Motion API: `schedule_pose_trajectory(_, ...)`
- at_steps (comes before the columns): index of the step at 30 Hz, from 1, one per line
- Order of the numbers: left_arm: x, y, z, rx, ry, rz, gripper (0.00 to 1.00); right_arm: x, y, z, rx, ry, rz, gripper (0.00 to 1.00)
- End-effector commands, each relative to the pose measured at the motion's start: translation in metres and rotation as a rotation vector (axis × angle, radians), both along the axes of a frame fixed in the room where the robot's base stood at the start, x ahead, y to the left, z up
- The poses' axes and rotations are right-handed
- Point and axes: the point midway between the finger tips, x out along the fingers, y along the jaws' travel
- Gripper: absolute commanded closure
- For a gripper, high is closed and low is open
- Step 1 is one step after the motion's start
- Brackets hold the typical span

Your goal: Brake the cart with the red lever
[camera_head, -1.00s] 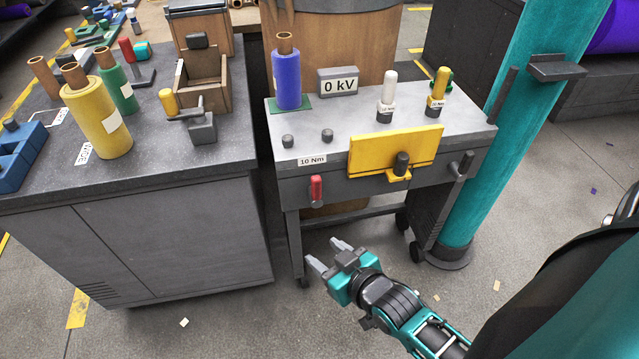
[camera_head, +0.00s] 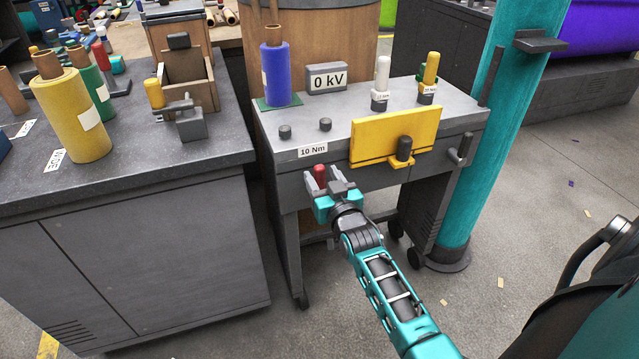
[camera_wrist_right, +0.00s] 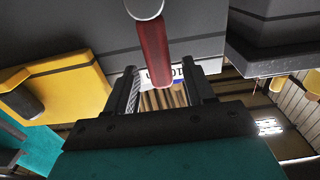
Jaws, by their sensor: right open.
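The red lever (camera_head: 320,172) is on the front of the grey cart (camera_head: 465,109), below the "10 Nm" label. In the head view its top shows between the fingers of my right gripper (camera_head: 325,184), and its lower part is hidden. In the right wrist view the red lever (camera_wrist_right: 153,50) stands in the gap between the two open fingers of the right gripper (camera_wrist_right: 166,90). A gap shows on both sides of it, so the fingers do not appear to touch it. My left gripper is not in view.
A yellow plate (camera_head: 385,135) with a dark knob is on the cart's front, right of the lever. A blue roll (camera_head: 279,75) and the "0 kV" box (camera_head: 328,78) stand on the cart. A grey workbench (camera_head: 140,250) is close on the left.

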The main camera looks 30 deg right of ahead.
Motion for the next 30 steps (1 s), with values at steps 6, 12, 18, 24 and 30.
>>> schedule_pose_trajectory(6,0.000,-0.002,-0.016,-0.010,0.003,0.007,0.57,0.019,-0.004,-0.002,0.000,0.001,0.001,0.47)
schedule_pose_trajectory(12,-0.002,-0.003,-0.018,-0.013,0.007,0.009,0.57,0.023,-0.005,0.000,0.000,0.001,0.001,0.47)
schedule_pose_trajectory(18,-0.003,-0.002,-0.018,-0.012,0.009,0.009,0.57,0.023,-0.005,0.000,0.000,0.001,0.001,0.52)
schedule_pose_trajectory(24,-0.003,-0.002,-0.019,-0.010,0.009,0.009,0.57,0.022,-0.005,0.000,0.000,0.001,0.001,0.71)
schedule_pose_trajectory(30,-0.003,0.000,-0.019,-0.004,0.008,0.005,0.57,0.022,-0.005,0.000,0.000,0.001,0.001,0.90)
